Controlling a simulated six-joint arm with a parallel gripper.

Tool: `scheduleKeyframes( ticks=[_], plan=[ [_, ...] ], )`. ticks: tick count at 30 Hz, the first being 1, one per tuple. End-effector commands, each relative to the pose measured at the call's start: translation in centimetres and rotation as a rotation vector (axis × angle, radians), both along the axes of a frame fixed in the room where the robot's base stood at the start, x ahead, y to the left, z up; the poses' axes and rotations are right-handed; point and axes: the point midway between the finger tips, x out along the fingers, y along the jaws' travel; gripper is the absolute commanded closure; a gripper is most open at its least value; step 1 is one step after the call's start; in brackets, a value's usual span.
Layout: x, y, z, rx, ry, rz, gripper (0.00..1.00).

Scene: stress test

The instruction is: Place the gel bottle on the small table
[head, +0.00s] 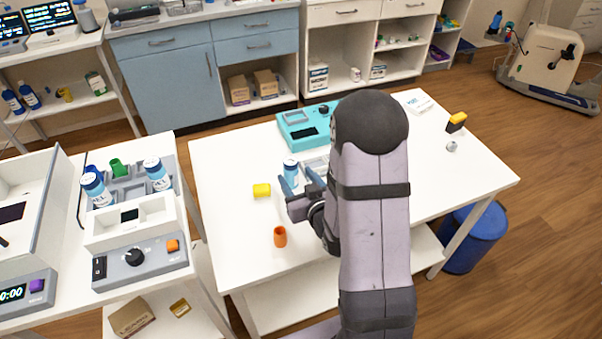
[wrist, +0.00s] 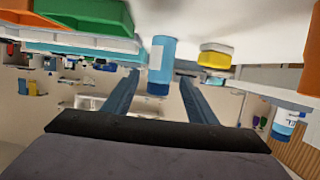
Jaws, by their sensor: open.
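A blue-capped bottle with a pale label (head: 290,170) stands on the white table (head: 222,165), just beyond my gripper's fingertips. My gripper (head: 299,180) is open, low over the table. In the wrist view, which is upside down, the bottle (wrist: 161,62) appears between the lines of the two open fingers (wrist: 158,78). I cannot tell whether either finger touches it. Two similar labelled bottles stand in a grey rack on the left bench: one at its left (head: 97,190), one at its right (head: 157,174). The labels are too small to read surely, so I cannot tell which is the gel bottle.
A teal device (head: 306,123) and a grey tray stand behind the bottle. My arm hides the table's middle.

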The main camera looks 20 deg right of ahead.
Motion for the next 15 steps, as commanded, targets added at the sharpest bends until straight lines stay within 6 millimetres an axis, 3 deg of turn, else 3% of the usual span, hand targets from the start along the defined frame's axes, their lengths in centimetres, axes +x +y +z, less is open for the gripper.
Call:
scheduleKeyframes(
  ticks=[15],
  plan=[
    [-2.2,0.0,0.9,0.000,0.003,0.001,0.48]
  ],
)
